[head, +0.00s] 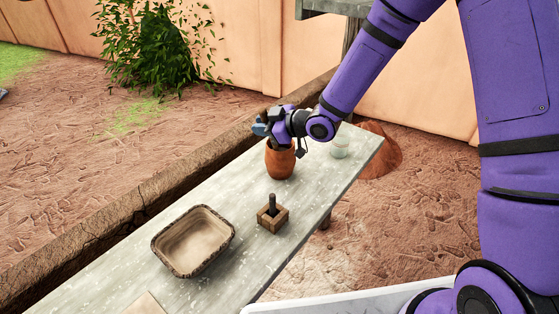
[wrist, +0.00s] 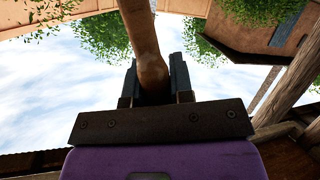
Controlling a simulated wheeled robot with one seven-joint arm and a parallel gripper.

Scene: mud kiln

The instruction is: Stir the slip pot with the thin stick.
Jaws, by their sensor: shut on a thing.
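A brown wooden stick (wrist: 142,40) stands between the two dark fingers of my gripper (wrist: 158,80) in the wrist view, and the gripper is shut on it. In the head view, my gripper (head: 262,128) is at the mouth of a round orange-brown clay pot (head: 280,163), which stands upright on the table. The gripper and wrist cover part of the pot's rim. The stick cannot be made out in the head view, and the pot's inside is hidden, so I cannot tell whether the stick is in the slip.
A reddish mound (head: 378,152) lies beyond the table.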

